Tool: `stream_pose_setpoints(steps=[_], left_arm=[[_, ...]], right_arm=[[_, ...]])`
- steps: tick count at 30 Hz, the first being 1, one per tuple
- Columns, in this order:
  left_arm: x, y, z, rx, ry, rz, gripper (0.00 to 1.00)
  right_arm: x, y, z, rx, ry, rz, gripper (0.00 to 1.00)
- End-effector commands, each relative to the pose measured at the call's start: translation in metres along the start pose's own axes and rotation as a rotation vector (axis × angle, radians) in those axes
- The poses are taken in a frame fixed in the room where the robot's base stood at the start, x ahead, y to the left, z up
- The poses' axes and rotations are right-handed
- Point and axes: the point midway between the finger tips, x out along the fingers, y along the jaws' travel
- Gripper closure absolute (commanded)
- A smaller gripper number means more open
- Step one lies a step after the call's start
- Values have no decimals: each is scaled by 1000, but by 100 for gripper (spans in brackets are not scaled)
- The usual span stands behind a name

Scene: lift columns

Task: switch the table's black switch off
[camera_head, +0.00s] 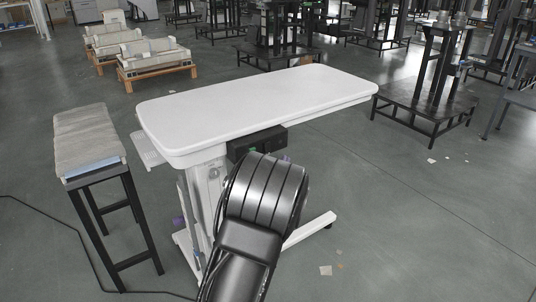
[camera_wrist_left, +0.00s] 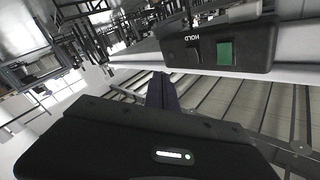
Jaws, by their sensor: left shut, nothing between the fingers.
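The white table (camera_head: 255,100) stands in the middle of the head view, with a black switch box (camera_head: 257,142) under its front edge. In the left wrist view the box (camera_wrist_left: 262,55) carries a green switch (camera_wrist_left: 225,53), a black switch (camera_wrist_left: 194,55) and an upside-down HOLD label. I cannot tell which way the black switch is tipped. My left gripper (camera_wrist_left: 163,90) is shut and empty, its fingers pointing up below the box, apart from the black switch in the picture. In the head view my left arm hides its fingers. My right gripper is not in view.
A padded stool (camera_head: 88,135) stands left of the table. A black cable (camera_head: 55,222) runs on the floor at the left. Black metal frames (camera_head: 430,100) stand behind at the right. The floor at front right is mostly clear, with small scraps.

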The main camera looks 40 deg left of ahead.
Motion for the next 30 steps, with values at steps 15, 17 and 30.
stream_pose_setpoints(steps=[15,17,30], left_arm=[[38,-27,29,-1,0,-1,100],[39,-28,29,-1,0,0,100],[39,-28,29,-1,0,0,100]], right_arm=[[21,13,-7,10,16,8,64],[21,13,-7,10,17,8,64],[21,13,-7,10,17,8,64]])
